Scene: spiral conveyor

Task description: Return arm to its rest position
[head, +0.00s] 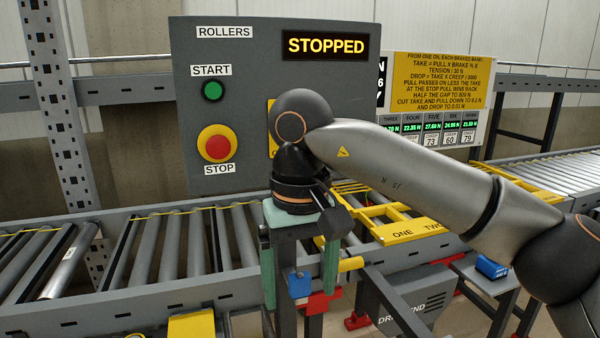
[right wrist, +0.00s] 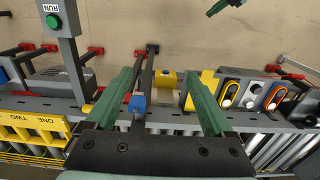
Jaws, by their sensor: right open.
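My right arm comes in from the right in the head view. Its gripper (head: 298,300) points down in front of the conveyor, below the control panel (head: 235,110). In the right wrist view its two green fingers (right wrist: 160,78) are wide apart with nothing held between them. A dark post and a small blue block (right wrist: 137,103) show beyond the gap; I cannot tell how far below the fingers they are. My left gripper does not show clearly in either view.
The panel has a green START button (head: 212,91), a red STOP button (head: 217,146) and a sign (head: 325,45) reading STOPPED. Roller conveyor (head: 150,250) runs behind the gripper. A yellow frame (head: 408,230) marked ONE, TWO lies right, partly behind my arm. A yellow notice (head: 440,80) stands behind.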

